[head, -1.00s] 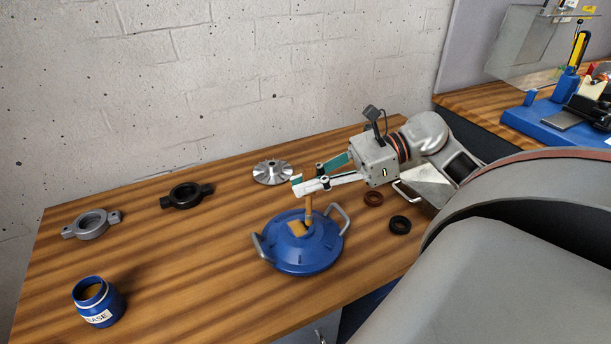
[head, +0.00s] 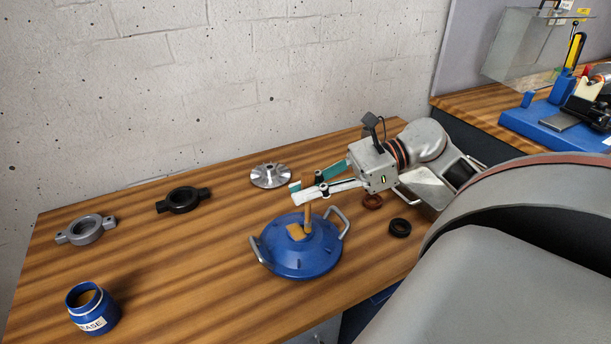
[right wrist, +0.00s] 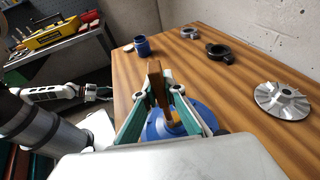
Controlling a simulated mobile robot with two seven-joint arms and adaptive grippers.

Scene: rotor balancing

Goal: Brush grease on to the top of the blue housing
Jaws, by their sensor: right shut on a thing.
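The blue housing (head: 318,262) stands on the wooden bench with a silver handle on each side. A tan patch of grease (head: 296,231) lies on its raised top. My right gripper (head: 302,193) is shut on the brown brush (head: 307,217), held roughly upright over the housing. The brush's lower end is at the housing top beside the grease; exact contact is hard to tell. In the right wrist view the brush (right wrist: 156,85) sits between the fingers, partly hiding the housing (right wrist: 195,112). My left gripper (right wrist: 102,93) shows at the left there, too small to judge.
An open blue grease jar (head: 93,316) stands at the front left. A grey bearing block (head: 86,230), a black one (head: 183,200) and a silver impeller (head: 270,176) lie behind. Brown (head: 372,201) and black (head: 400,227) rings lie right of the housing. The bench's left middle is clear.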

